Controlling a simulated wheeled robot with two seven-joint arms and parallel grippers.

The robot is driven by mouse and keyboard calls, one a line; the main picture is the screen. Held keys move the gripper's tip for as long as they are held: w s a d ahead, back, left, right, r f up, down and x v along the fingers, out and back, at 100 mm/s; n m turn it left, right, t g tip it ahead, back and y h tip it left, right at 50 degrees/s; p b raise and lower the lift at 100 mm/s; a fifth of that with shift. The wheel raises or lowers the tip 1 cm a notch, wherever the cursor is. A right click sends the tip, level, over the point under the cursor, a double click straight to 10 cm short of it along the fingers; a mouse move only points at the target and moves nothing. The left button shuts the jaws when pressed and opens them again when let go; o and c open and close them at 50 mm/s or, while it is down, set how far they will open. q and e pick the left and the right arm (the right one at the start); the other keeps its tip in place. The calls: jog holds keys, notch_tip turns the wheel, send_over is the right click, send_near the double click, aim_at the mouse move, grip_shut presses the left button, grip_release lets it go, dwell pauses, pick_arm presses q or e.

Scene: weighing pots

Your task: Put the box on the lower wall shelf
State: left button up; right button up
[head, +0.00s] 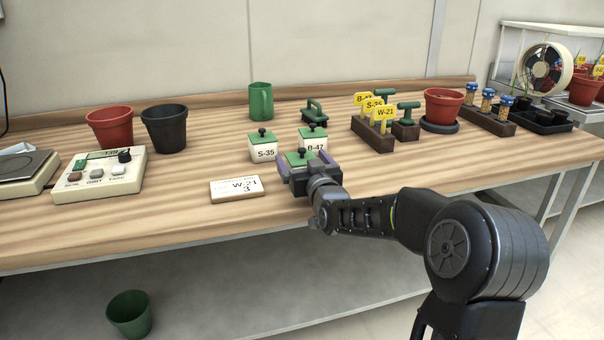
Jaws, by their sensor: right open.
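Three small white boxes with green lids and dark knobs stand mid-bench. One is the S-35 box (263,148); the B-47 box (314,134) is right of it. The third box (299,158) is nearest me, its label hidden by my gripper. My right gripper (308,164) is open, with one purple-padded finger on each side of this third box; I cannot tell if they touch it. A card (237,189) reading W-21 and 3 lies left of the gripper. My left gripper is not in view. No wall shelf shows in this view.
On the wooden bench (200,228) are a scale panel (103,172), a red pot (110,128), a black pot (166,130) and a green mug (261,102). Yellow-tagged blocks (373,135) and another red pot (442,106) stand right. A green pot (130,315) is below the bench.

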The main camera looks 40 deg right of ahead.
dwell(0.3)
jog(key=c, duration=1.8)
notch_tip(320, 180, up, 10)
jog(key=p, duration=0.2)
jog(key=shift+p, duration=0.35)
